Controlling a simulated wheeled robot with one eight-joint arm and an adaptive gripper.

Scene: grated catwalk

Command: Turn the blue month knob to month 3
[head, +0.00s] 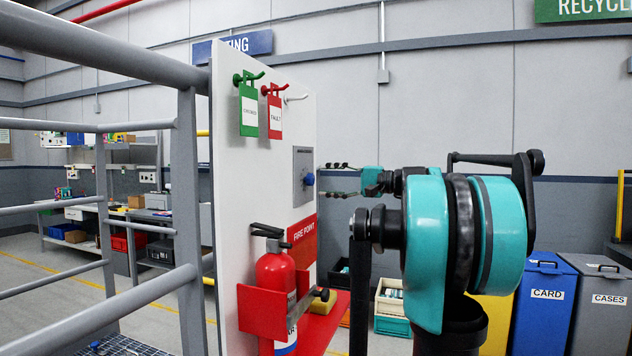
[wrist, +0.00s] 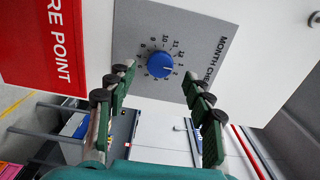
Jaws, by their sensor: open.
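The blue month knob (wrist: 160,66) sits on a grey dial plate (wrist: 148,20) on the white panel. In the wrist view the plate appears turned on its side, with numbers around the knob. A pale pointer mark on the knob points right, seemingly near the low numbers; I cannot tell the exact one. In the head view the knob (head: 309,179) sticks out from the plate (head: 300,160). My gripper (head: 335,180) is in front of it, open, with its fingers pointing at the panel. In the wrist view my gripper (wrist: 158,80) has a finger on each side below the knob, apparently apart from it.
A red fire extinguisher (head: 276,275) hangs low on the panel (head: 240,170) beside a fire point sign (head: 303,240). Green (head: 249,110) and red (head: 274,115) tags hang on hooks above. A grey railing (head: 187,200) stands left. Bins (head: 540,300) stand at right.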

